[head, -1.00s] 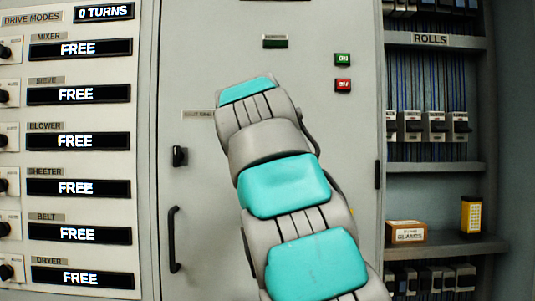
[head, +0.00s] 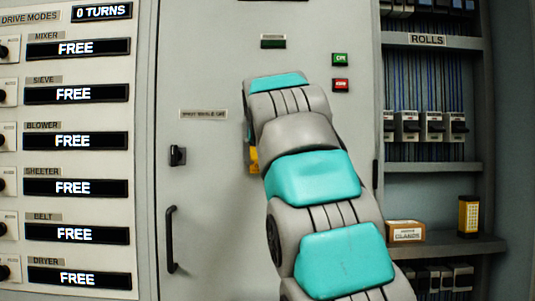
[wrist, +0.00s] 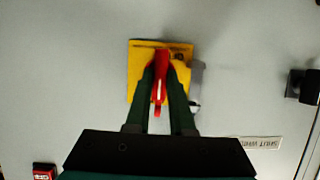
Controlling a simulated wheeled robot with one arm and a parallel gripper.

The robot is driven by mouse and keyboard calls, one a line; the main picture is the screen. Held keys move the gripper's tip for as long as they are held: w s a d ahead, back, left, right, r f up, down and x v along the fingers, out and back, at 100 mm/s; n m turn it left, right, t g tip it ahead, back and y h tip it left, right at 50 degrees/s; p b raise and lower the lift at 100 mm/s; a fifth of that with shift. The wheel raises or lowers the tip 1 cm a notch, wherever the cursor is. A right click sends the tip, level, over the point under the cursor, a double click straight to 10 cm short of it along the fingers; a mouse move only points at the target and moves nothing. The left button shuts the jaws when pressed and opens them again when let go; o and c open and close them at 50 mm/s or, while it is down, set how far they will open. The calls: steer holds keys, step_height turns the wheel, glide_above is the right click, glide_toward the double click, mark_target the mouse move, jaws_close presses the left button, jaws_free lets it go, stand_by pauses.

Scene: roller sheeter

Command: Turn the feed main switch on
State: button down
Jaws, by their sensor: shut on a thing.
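The feed main switch is a yellow plate (wrist: 137,72) with a red handle (wrist: 161,68) on the grey cabinet door. In the wrist view the handle lies nearly along the picture's vertical, slightly tilted. My gripper (wrist: 162,66) is shut on the red handle, one dark finger on each side of it. In the head view only a sliver of the yellow plate (head: 253,160) shows at the left of my arm; my arm hides the handle and my gripper there. The writing on the plate is too small to read.
A black door latch (head: 178,156) and a long black door handle (head: 172,240) are on the left of the door. A green button (head: 340,60) and a red button (head: 341,85) are at its upper right. Open shelves (head: 440,168) stand at the right, a mode panel at the left.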

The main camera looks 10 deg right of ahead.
steer(key=c, duration=0.8)
jaws_free()
steer(key=shift+s, duration=0.1)
steer(key=shift+v, duration=3.75)
